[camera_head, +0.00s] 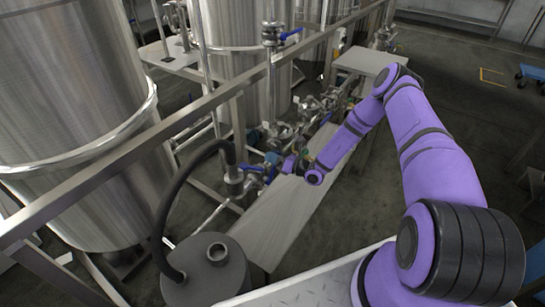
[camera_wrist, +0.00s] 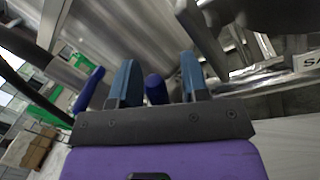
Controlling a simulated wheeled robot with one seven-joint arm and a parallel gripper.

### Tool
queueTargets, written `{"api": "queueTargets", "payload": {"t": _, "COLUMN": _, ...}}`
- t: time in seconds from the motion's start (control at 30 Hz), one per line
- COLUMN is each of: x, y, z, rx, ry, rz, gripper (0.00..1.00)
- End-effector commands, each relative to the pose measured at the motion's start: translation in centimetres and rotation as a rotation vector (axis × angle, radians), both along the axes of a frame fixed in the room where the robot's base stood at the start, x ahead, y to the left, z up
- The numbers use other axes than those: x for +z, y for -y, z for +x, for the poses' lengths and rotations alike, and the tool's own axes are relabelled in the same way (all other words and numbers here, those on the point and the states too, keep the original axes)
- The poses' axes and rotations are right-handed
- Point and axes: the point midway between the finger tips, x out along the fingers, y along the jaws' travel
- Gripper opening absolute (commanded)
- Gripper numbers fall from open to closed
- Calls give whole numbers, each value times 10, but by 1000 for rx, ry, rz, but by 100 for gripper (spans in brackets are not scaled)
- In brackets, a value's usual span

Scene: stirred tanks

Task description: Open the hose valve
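My gripper (camera_head: 290,166) is at the valves beside the long grey bench, at the end of my purple arm. In the wrist view its two blue-grey fingers (camera_wrist: 158,65) stand apart. The rounded end of a blue valve handle (camera_wrist: 155,88) shows between the fingers, with a gap to the right finger; contact with the left cannot be told. A second blue handle (camera_wrist: 88,90) is left of the fingers. In the head view, a dark hose (camera_head: 165,215) runs from a grey drum up to a fitting, with a blue handle (camera_head: 250,167) near it. Valve bodies are partly hidden.
Large steel tanks (camera_head: 75,90) stand at the left and back. A metal rail (camera_head: 120,165) crosses diagonally in front. The grey drum (camera_head: 215,275) is at the lower middle. Another blue handle (camera_head: 291,33) is on a pipe above. The floor at the right is mostly clear.

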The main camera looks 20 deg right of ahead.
Motion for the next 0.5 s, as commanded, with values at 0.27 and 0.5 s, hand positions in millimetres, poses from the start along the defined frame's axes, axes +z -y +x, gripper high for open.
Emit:
{"api": "queueTargets", "payload": {"t": 0.27, "x": 0, "y": 4, "z": -3, "rx": -1, "ry": 1, "rz": 1, "gripper": 42}}
{"api": "queueTargets", "payload": {"t": 0.5, "x": -4, "y": 31, "z": -28, "rx": -3, "ry": -1, "rz": 0, "gripper": 42}}
